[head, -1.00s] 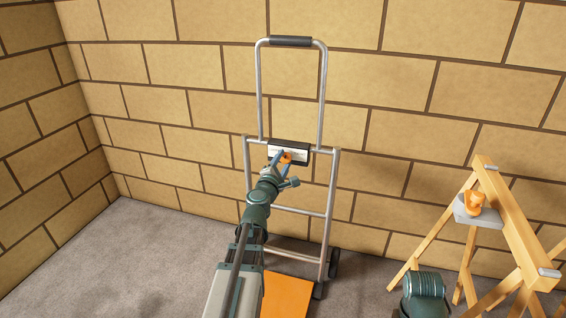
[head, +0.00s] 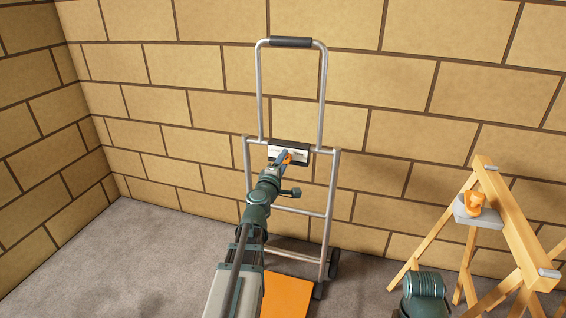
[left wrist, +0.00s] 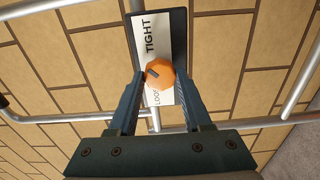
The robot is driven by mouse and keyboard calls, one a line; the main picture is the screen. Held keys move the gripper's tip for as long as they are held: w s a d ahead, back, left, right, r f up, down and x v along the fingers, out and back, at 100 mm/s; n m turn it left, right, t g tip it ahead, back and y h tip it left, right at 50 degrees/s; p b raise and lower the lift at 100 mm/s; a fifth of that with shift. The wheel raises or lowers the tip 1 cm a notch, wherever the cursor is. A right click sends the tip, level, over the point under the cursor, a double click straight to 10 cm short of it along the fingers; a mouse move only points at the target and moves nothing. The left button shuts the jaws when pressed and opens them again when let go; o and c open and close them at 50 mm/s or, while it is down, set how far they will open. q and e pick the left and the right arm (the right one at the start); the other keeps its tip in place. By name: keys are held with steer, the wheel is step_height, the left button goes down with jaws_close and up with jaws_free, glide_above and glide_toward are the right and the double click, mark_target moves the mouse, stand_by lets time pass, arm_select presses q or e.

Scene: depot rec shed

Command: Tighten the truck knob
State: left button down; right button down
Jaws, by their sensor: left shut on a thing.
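The hand truck (head: 328,190) stands upright against the block wall, with a metal tube frame and a dark handle grip. A black-edged white plate on its crossbar carries the orange truck knob (head: 287,158). In the left wrist view the round knob (left wrist: 160,74) has a dark pointer mark, and the plate (left wrist: 178,25) reads "TIGHT" and, partly covered, "LOOS". My left gripper (head: 284,158) is at the plate, shut on the knob; its fingers (left wrist: 160,82) lie on either side of it. My right gripper is not in view.
An orange toe plate (head: 288,296) lies at the truck's foot. A wooden sawhorse (head: 515,220) stands at the right, with an orange item on a grey block (head: 478,214). The floor at left is clear.

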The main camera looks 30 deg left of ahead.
arm_select(q)
steer(key=shift+d, duration=0.1)
steer(key=shift+c, duration=1.6)
jaws_free()
steer(key=shift+s, duration=0.15)
